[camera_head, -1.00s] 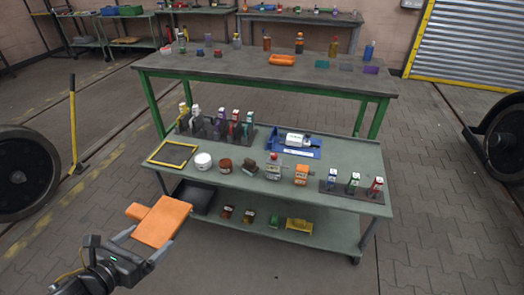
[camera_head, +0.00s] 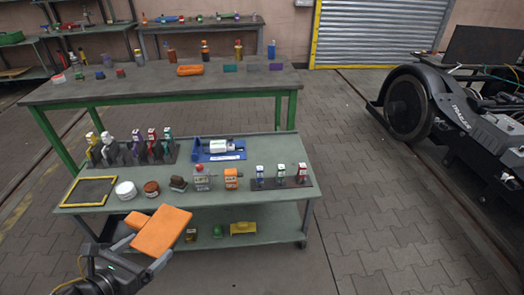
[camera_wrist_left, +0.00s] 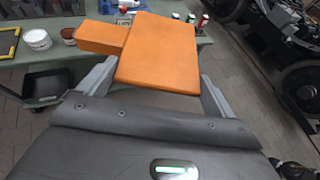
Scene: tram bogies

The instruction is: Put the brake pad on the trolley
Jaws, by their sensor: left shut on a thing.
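The brake pad is a flat orange block (camera_head: 162,230) with a smaller tab at one side. My left gripper (camera_head: 143,243) is shut on it and holds it in the air by the front left of the trolley (camera_head: 278,148). In the left wrist view the pad (camera_wrist_left: 160,48) sits between the two grey fingers, with the trolley beyond it. The trolley is grey-green, with a top and a lower shelf. The pad hides part of its front edge and lower shelf. My right gripper is not in view.
The trolley top carries a yellow-edged frame (camera_head: 66,190), several tubs and boxes along the front, bottle racks and a blue tray (camera_head: 200,155). Bare patches lie between them. A workbench (camera_head: 120,88) stands behind. A black bogie (camera_head: 470,125) is at right, past clear paving.

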